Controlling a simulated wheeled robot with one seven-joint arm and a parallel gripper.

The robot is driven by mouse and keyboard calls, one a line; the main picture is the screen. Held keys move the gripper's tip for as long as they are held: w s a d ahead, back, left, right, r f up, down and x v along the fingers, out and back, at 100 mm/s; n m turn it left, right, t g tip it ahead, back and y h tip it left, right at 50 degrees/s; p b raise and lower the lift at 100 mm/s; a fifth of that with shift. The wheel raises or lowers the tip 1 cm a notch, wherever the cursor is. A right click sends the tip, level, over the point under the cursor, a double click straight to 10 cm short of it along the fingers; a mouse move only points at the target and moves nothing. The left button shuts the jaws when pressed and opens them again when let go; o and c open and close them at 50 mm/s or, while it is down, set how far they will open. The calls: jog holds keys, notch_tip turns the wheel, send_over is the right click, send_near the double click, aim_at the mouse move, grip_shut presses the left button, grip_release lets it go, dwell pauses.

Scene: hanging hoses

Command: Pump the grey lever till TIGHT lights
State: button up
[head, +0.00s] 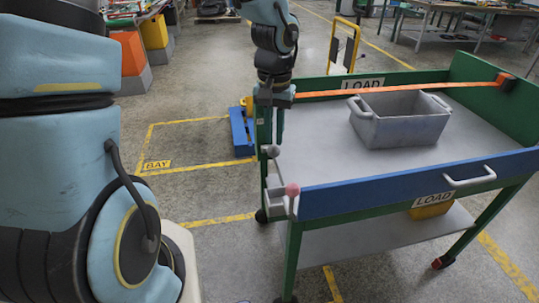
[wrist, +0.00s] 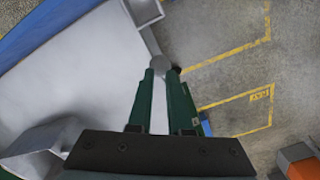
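The grey lever (head: 272,152), with a round grey knob, is at the left edge of the green cart. My gripper (head: 279,143) points down just beside and above the knob. In the wrist view the knob (wrist: 160,64) shows at the tips of my two green fingers (wrist: 161,72). A gap shows between the fingers, so they are open. Whether they touch the knob I cannot tell. I see no lit TIGHT lamp.
A pink-red knob (head: 292,189) stands at the cart's near left corner, close to the lever. The cart's blue front rail (head: 400,190) bears a white handle (head: 470,180). A blue object (head: 241,132) is on the floor left of the cart. The marked BAY floor (head: 190,150) is mostly clear.

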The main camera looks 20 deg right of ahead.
aim_at(275, 153)
jog(key=shift+f+b, duration=0.45)
jog(key=shift+f, duration=0.25)
jog(key=shift+s+a+f+b, duration=0.1)
jog(key=shift+s+f+b, duration=0.3)
jog(key=shift+f+b, duration=0.25)
jog(key=shift+s+a+f+b, duration=0.1)
jog(key=shift+s+f+b, duration=0.25)
jog(key=shift+f+b, duration=0.25)
jog(key=shift+s+f+b, duration=0.25)
jog(key=shift+f+b, duration=0.35)
jog(key=shift+f, duration=0.2)
jog(key=shift+s+f+b, duration=0.2)
jog(key=shift+f+b, duration=0.35)
jog(key=shift+f, duration=0.35)
